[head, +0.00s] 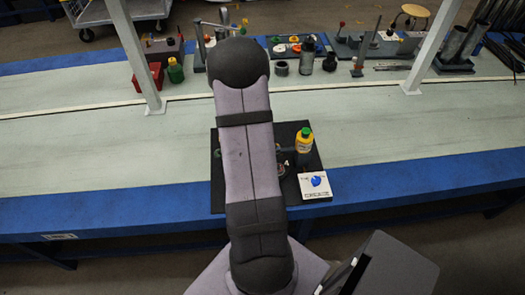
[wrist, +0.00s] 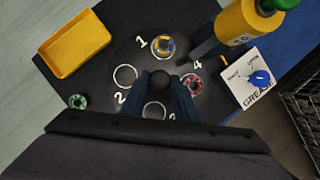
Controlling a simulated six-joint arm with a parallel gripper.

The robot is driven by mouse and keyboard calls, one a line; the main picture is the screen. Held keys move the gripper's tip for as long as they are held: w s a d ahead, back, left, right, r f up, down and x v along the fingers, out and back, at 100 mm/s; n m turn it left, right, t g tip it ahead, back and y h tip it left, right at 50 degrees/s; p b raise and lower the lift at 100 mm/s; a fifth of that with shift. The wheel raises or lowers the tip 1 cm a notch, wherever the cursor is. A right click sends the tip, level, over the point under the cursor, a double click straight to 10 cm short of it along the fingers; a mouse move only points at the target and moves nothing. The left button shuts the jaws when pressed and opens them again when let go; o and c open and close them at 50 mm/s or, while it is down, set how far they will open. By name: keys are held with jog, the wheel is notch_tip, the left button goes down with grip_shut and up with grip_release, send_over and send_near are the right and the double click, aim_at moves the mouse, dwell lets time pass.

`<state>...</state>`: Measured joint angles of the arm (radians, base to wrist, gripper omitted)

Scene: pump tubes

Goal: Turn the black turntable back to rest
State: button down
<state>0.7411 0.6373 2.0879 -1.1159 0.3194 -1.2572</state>
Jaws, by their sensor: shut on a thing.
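The black turntable (wrist: 130,50) shows in the wrist view as a dark surface with white numbers 1, 2 and 4 and white ring marks; its edge is hard to tell from the black board (head: 221,192). A round black knob (wrist: 160,80) stands near its middle. My gripper (wrist: 167,86) is shut on the knob, one finger on each side. A yellow-and-blue ring part (wrist: 163,45) sits at mark 1 and a red ring part (wrist: 193,85) sits by mark 4. Mark 2's circle is empty. My arm hides the gripper in the head view.
A yellow tray (wrist: 75,42) and a green ring part (wrist: 77,101) lie to the left. A yellow bottle with a green cap (head: 304,141) and a white grease box with a blue knob (head: 316,181) stand close on the right. Several tools and containers line the bench's back.

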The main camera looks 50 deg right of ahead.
jog(key=c, duration=1.4)
grip_release()
jog(key=shift+r, duration=0.1)
jog(key=shift+p+v, duration=1.3)
jog(key=shift+v, duration=2.35)
